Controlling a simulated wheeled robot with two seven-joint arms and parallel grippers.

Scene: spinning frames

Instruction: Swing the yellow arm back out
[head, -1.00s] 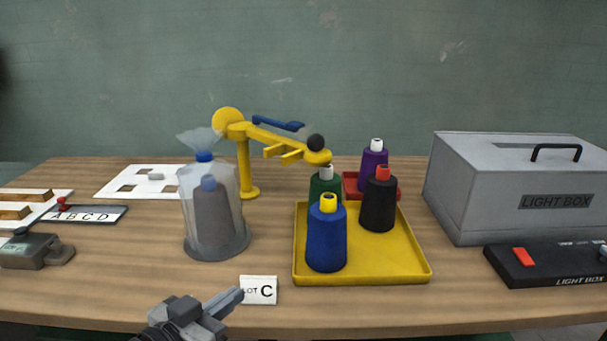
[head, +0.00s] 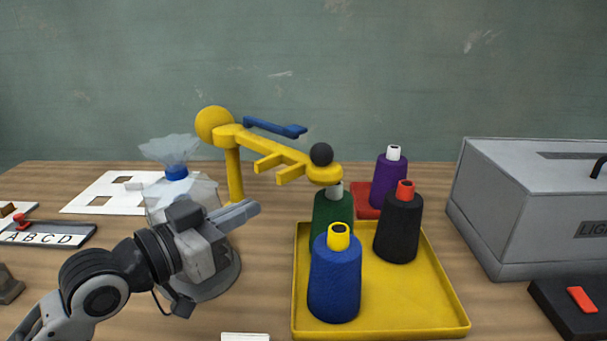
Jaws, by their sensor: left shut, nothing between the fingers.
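The yellow arm (head: 268,149) reaches from the top of its yellow post (head: 235,178) to the right and toward me. Its end, with a black ball knob (head: 321,154), is over the green cone (head: 332,212) at the back of the yellow tray (head: 418,290). A blue lever (head: 275,127) lies above the arm. My left gripper (head: 246,210) is shut and empty, left of the tray and below the yellow arm, apart from it in the picture. My right gripper is not in view.
The tray also holds a blue cone (head: 335,275) and a black cone (head: 398,230). A purple cone (head: 388,180) stands on a red tray (head: 367,205) behind. A grey light box (head: 540,210) blocks the right. A white card with square holes (head: 105,192) lies at the back left.

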